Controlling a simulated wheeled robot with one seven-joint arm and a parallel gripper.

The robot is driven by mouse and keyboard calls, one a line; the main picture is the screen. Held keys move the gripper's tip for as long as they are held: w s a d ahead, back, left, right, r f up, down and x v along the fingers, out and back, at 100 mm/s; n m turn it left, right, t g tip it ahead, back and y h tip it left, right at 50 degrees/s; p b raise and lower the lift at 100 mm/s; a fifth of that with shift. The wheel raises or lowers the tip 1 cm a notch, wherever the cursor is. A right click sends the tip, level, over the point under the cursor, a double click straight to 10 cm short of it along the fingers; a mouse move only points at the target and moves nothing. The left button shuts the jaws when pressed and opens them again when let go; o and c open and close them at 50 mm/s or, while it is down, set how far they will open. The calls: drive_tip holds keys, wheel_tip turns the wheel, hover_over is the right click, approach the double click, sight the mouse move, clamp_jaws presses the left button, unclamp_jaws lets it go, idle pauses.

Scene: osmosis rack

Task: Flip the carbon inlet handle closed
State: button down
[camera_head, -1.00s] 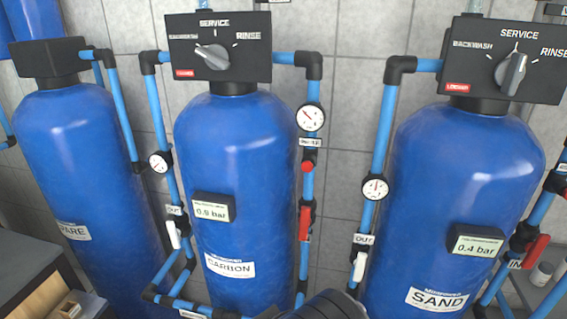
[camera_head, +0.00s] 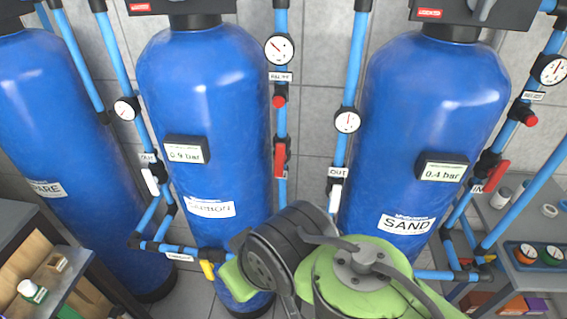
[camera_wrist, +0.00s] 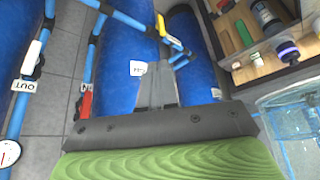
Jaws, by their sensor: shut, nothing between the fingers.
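The carbon inlet handle (camera_head: 280,160) is a red lever on the blue pipe just right of the carbon tank (camera_head: 205,100). It points along the pipe. In the wrist view the red handle (camera_wrist: 86,104) shows at left, apart from my gripper. My gripper (camera_wrist: 158,80) is shut and empty, with its fingertips in front of the carbon tank, right of the handle in that view. In the head view my arm's green and dark links fill the lower middle, and the fingers cannot be made out.
The sand tank (camera_head: 425,130) stands at right, and its outlet pipe has a white handle (camera_head: 335,196). A spare tank (camera_head: 60,140) stands at left. A wooden shelf unit (camera_head: 50,265) is at lower left. A grey cart (camera_head: 530,215) is at right.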

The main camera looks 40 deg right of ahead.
drive_tip(key=w+d+r+m, duration=0.2)
drive_tip(key=w+d, duration=0.1)
drive_tip(key=w, duration=0.2)
drive_tip(key=m+t+p, duration=0.1)
drive_tip(key=m+p, duration=0.1)
drive_tip(key=m, duration=0.2)
approach(279, 161)
drive_tip(key=s+a, duration=0.4)
drive_tip(key=a, duration=0.1)
drive_tip(key=s+d+f+m+t, duration=0.1)
drive_tip(key=s+d+f+m, duration=0.1)
drive_tip(key=d, duration=0.7)
drive_tip(key=shift+s+d+f, duration=0.25)
drive_tip(key=shift+s+d, duration=0.1)
drive_tip(key=shift+s, duration=0.2)
drive_tip(key=w+a+f, duration=0.2)
drive_tip(key=w+f, duration=0.5)
drive_tip(key=w, duration=0.2)
drive_tip(key=shift+a+f+b, duration=0.35)
drive_tip(key=shift+a+b, duration=0.05)
